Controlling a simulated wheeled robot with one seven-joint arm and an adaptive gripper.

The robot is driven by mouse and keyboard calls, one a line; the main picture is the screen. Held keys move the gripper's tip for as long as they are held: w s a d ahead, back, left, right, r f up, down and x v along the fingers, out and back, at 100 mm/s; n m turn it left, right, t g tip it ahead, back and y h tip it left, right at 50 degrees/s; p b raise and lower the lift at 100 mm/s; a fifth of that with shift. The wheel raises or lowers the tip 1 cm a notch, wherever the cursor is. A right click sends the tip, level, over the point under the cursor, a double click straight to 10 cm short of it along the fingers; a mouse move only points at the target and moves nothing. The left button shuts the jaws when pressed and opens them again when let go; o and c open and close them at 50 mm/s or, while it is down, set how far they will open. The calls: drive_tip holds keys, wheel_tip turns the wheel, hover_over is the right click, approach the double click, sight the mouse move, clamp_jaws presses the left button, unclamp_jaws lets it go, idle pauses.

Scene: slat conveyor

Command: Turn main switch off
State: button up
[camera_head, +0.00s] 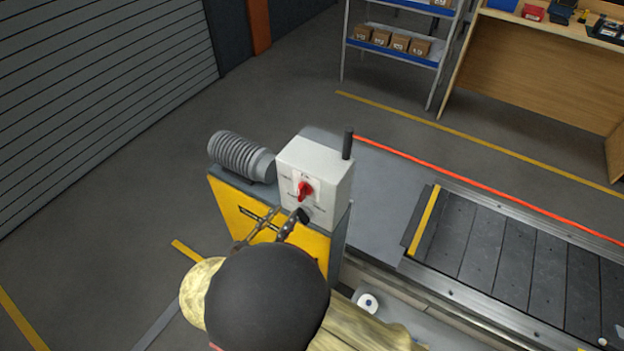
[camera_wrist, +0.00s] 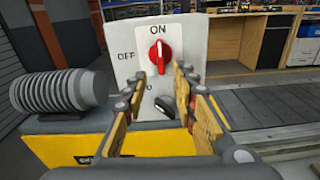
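The main switch is a red rotary knob (camera_wrist: 160,56) on the front of a pale grey control box (camera_head: 318,165). The knob (camera_head: 305,190) is upright in the wrist view, its white mark toward the ON label (camera_wrist: 158,30). The OFF label (camera_wrist: 126,56) is to its left. A black knob (camera_wrist: 164,101) sits lower on the same face, partly hidden by a finger. My gripper (camera_wrist: 160,84) is open and empty, its fingers apart, in front of and slightly below the red knob. In the head view my arm covers part of the gripper.
A ribbed grey motor (camera_head: 241,155) stands left of the box on a yellow-fronted cabinet (camera_head: 236,212). A black post (camera_head: 347,144) rises at the box's right. The slat conveyor (camera_head: 520,255) extends right. Floor left of the cabinet is clear.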

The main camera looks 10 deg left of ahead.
sight(299, 195)
drive_tip(key=shift+n, duration=0.3)
drive_tip(key=b+x, duration=0.1)
drive_tip(key=x, duration=0.2)
drive_tip(key=r+b+x, duration=0.1)
drive_tip(key=x, duration=0.3)
drive_tip(key=shift+w+d+r, duration=0.15)
drive_tip(key=shift+w+r, duration=0.1)
drive_tip(key=shift+c, duration=0.9)
clamp_jaws()
